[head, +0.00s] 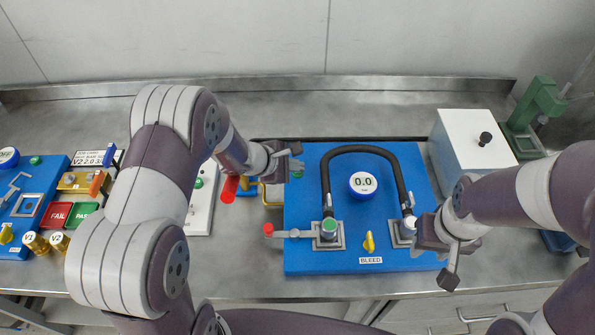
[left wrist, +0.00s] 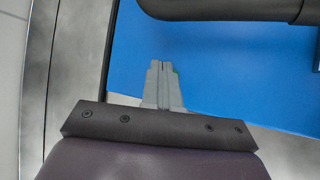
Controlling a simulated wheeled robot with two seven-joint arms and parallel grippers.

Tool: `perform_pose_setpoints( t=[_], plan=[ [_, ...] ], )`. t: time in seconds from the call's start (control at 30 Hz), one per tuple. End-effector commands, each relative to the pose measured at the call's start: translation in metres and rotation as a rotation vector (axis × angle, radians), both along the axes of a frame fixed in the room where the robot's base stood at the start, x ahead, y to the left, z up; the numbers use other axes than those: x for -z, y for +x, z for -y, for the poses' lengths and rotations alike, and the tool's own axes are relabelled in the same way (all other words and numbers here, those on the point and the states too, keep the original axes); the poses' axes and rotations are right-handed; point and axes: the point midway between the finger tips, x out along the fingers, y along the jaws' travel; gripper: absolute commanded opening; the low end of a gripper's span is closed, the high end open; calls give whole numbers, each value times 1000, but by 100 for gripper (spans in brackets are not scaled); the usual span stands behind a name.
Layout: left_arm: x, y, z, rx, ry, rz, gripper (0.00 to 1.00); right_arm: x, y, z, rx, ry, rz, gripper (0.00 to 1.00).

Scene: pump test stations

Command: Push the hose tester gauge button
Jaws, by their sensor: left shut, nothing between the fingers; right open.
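The hose tester is a blue panel (head: 310,258) with a round gauge (head: 363,183) reading 0.0 in its middle. A black hose (head: 360,150) arches over the gauge. A small green button (head: 297,174) shows at the panel's upper left, partly hidden by my left gripper (head: 296,158). That gripper is shut and empty, over the panel's upper left edge. In the left wrist view its closed fingers (left wrist: 163,66) lie over blue panel, with a sliver of green beside the tips; contact cannot be told. My right gripper (head: 432,258) is open and empty at the panel's lower right.
The panel carries a yellow bleed knob (head: 369,242), a green-capped fitting (head: 329,228) and a red-ended lever (head: 268,230). A white box (head: 470,140) and a green press (head: 540,100) stand right. Another blue station with FAIL (head: 58,215) and PASS (head: 83,214) trays is left.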

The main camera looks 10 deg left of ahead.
Motion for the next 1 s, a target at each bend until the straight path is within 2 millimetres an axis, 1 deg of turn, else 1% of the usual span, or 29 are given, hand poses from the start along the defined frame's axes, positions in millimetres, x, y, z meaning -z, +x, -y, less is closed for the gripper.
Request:
perform_pose_setpoints(
  t=[0.03, 0.37, 0.57, 0.8, 0.87, 1.0],
  plan=[
    [4, 0, 0, -1, 1, 0, 0, 5, 0, 0, 0, 0, 0, 43],
    [3, -1, 0, -1, 0, -3, 0, 3, 0, 0, 0, 0, 0, 43],
    [-4, -1, 0, -1, 1, -3, 0, 2, 0, 0, 0, 0, 0, 43],
    [-6, -1, 0, -1, 0, -3, 0, 2, 0, 0, 0, 0, 0, 43],
    [-9, -1, 0, -1, 0, -2, 0, -1, 0, 0, 0, 0, 0, 43],
    [-26, 0, 0, -1, 0, -1, 0, -13, 0, 0, 0, 0, 0, 43]
  ],
)
